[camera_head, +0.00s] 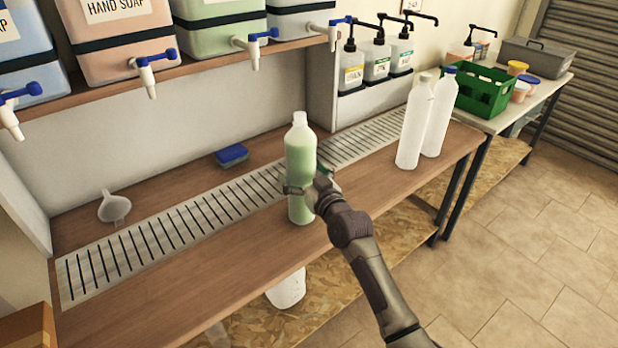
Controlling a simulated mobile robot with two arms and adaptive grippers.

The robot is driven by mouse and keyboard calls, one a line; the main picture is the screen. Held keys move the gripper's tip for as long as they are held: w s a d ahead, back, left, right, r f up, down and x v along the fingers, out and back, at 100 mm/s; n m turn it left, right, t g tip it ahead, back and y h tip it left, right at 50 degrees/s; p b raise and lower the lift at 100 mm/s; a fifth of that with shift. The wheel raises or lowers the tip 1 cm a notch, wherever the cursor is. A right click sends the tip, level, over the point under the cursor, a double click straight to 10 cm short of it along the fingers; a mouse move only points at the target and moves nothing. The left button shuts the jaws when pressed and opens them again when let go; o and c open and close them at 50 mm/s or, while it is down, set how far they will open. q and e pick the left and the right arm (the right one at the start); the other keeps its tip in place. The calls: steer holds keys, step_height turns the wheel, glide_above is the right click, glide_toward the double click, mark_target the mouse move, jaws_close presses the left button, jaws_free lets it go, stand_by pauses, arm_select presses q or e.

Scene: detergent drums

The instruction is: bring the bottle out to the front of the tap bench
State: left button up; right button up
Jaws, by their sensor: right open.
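The bottle (301,154) is translucent with green liquid and has an uncapped white neck. It stands upright on the wooden front strip of the tap bench (228,262), in front of the slotted drain grate (190,228). My right gripper (302,187) is at the bottle's lower half, coming from the front right. Its jaws are open, with one finger across the near left side of the bottle. The other finger is partly hidden at the bottle's right side. My left gripper is not in view.
Two white bottles (413,125) stand on the bench's right end. A blue sponge (231,155) and a funnel (114,207) lie behind the grate. Drums with blue taps (150,65) overhang the bench. Pump bottles (377,61) and a green crate (484,92) are further right. Bare wood lies left of the bottle.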

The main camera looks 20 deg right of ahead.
steer(key=s+d, duration=0.2)
steer(key=s, duration=1)
steer(key=s+a+f+g, duration=0.3)
steer(key=s+f+g, duration=0.5)
steer(key=s+f, duration=0.5)
steer(key=s+d+f+g+h, duration=0.1)
steer(key=s+f+g+h, duration=0.15)
steer(key=s, duration=0.65)
steer(key=s+d+f+g+h, duration=0.1)
steer(key=s+g, duration=0.3)
steer(key=s, duration=0.5)
step_height(320, 180, down, 24)
steer(key=s+g+p, duration=0.1)
steer(key=s+p, duration=0.1)
steer(key=p, duration=0.2)
steer(key=s+d+f+g+p, duration=0.1)
steer(key=s+d+f, duration=0.1)
steer(key=s+f, duration=1)
steer(key=s, duration=0.3)
steer(key=shift+s+d+f+p, duration=0.2)
steer(key=shift+s+d+p, duration=0.15)
steer(key=shift+s, duration=0.05)
